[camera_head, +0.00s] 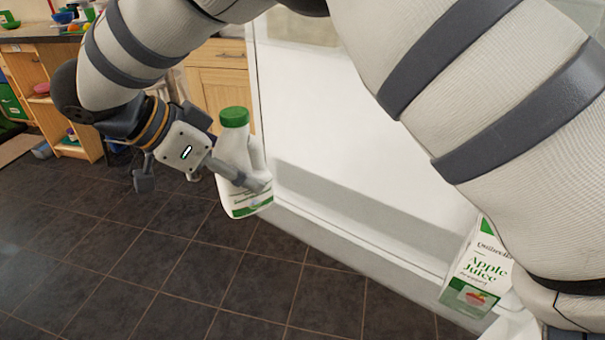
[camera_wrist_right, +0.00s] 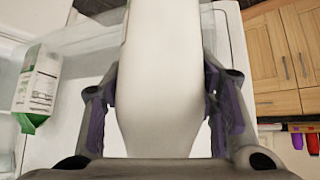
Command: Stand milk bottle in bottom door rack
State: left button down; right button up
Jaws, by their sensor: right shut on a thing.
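The milk bottle (camera_head: 234,152) is white with a green cap and a green-trimmed label. It is held cap up, slightly tilted, near the left end of the white fridge door panel (camera_head: 330,130). My right gripper (camera_head: 232,172) is shut on its body, and one grey finger crosses its front. In the right wrist view the bottle (camera_wrist_right: 160,80) fills the gap between the purple-lined fingers (camera_wrist_right: 160,115). The door's low edge (camera_head: 345,247) runs below and right of the bottle. I cannot tell whether the bottle touches it. My left gripper is not in view.
An apple juice carton (camera_head: 478,270) stands at the lower right, partly behind my arm; it also shows in the right wrist view (camera_wrist_right: 40,88). Wooden cabinets (camera_head: 222,75) and a cluttered counter (camera_head: 40,30) stand behind. The dark tiled floor (camera_head: 150,260) is clear.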

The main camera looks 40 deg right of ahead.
jog(key=d+p, duration=0.1)
jog(key=d, duration=0.9)
jog(key=f, duration=0.7)
jog(key=shift+s+a, duration=0.25)
jog(key=shift+a, duration=0.1)
jog(key=o, duration=1.7)
jog(key=shift+f+b, duration=0.15)
jog(key=shift+b, duration=0.15)
jog(key=v, duration=1.2)
jog(key=shift+s, duration=0.1)
